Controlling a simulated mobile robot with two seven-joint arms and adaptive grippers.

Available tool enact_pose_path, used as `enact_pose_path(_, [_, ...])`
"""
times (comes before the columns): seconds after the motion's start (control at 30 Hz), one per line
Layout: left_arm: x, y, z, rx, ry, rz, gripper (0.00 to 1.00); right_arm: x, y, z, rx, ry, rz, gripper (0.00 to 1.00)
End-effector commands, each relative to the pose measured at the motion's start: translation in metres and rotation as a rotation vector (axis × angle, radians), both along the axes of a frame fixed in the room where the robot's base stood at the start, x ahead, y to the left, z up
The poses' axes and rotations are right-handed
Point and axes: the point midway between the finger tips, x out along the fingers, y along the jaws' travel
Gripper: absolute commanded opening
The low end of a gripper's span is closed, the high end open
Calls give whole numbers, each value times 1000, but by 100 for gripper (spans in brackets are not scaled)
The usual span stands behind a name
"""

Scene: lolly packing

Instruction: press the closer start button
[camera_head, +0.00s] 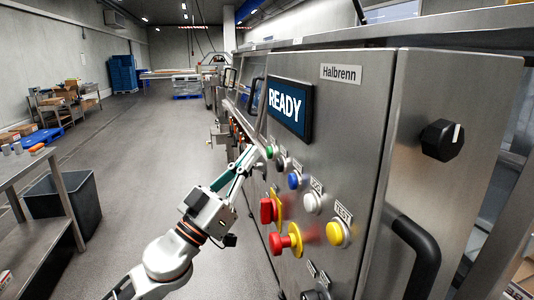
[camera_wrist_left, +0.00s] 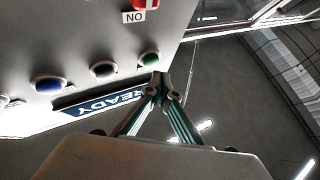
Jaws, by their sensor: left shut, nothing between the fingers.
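A steel control panel (camera_head: 345,120) labelled Halbrenn stands on the right in the head view. Its green button (camera_head: 270,152) is at the far end of a slanted row; I cannot read a start label on it. The green button also shows in the left wrist view (camera_wrist_left: 149,59). My left gripper (camera_head: 251,154) is shut and empty, its fingertips pointing at the panel just beside the green button. The tips show close to that button in the left wrist view (camera_wrist_left: 159,78); I cannot tell whether they touch it. My right gripper is not in view.
A black button (camera_head: 281,163), a blue button (camera_head: 294,180), a white button (camera_head: 312,203) and a yellow button (camera_head: 338,232) line the panel nearer me. A red emergency knob (camera_head: 277,243) sticks out below. A READY screen (camera_head: 286,106) is above. Open floor lies left.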

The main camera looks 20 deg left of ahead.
Motion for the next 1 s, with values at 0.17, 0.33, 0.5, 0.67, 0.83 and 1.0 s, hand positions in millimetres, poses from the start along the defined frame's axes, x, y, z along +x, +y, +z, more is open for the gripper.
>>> enact_pose_path(0.17, [0, 0, 0, 0, 0, 0, 0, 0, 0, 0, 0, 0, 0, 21])
enact_pose_path(0.33, [2, -2, 0, -2, 0, 0, 0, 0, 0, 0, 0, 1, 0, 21])
enact_pose_path(0.5, [5, -6, 0, -2, 0, 1, 0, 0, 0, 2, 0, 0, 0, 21])
enact_pose_path(0.67, [5, -7, 0, -1, 0, 1, 0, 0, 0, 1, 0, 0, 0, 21])
enact_pose_path(0.83, [5, -7, 0, 0, 0, 0, 0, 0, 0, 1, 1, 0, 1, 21])
enact_pose_path(1.0, [6, -8, 0, -1, 0, -1, 0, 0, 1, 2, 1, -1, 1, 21])
